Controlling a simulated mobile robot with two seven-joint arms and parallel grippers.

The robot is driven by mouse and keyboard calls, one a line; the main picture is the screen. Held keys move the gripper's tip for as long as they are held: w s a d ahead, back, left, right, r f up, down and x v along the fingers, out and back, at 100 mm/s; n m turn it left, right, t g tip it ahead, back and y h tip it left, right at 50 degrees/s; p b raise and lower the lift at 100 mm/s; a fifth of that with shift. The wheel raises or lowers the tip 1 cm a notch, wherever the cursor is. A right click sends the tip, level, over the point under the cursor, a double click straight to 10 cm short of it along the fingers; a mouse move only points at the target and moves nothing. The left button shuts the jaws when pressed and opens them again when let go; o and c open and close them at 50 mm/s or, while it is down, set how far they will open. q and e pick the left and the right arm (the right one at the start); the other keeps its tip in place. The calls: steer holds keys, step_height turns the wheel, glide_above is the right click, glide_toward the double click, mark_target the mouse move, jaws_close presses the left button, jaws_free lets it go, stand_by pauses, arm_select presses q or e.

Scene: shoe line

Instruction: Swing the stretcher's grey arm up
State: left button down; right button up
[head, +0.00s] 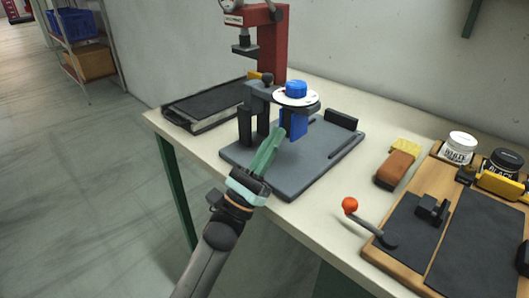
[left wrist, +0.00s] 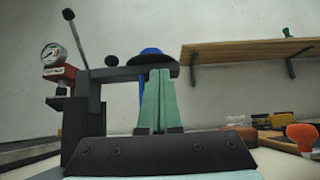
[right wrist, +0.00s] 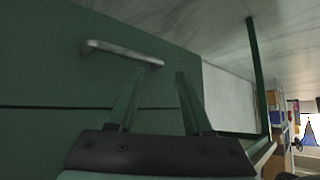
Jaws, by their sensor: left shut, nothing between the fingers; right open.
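The stretcher stands on a dark grey base plate (head: 312,168) on the bench. Its grey arm (head: 262,91) reaches from a dark post (head: 245,126) to a white dial with a blue knob (head: 296,89). The grey arm also shows level in the left wrist view (left wrist: 118,74). A blue block (head: 295,126) hangs under the dial. My left gripper (head: 277,133) is shut and empty, its fingertips by the blue block and below the arm's outer end; whether they touch, I cannot tell. My right gripper (right wrist: 159,77) is open and empty, facing a green panel.
A red press (head: 272,45) stands behind, beside a dark flat tray (head: 205,104). At right are a brush (head: 394,170), a lever with an orange ball (head: 350,205), jars and a wooden board (head: 440,165). A metal handle (right wrist: 122,53) is on the green panel.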

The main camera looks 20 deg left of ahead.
mark_target(292, 104)
arm_select(q)
steer(key=shift+x, duration=1.95)
arm_select(e)
steer(key=shift+w+r, duration=0.4)
steer(key=shift+w, duration=0.05)
steer(key=shift+s, duration=0.1)
arm_select(q)
steer(key=shift+a+r+p, duration=0.1)
steer(key=shift+r+p, duration=0.05)
steer(key=shift+p, duration=0.15)
arm_select(e)
steer(key=shift+d, duration=0.1)
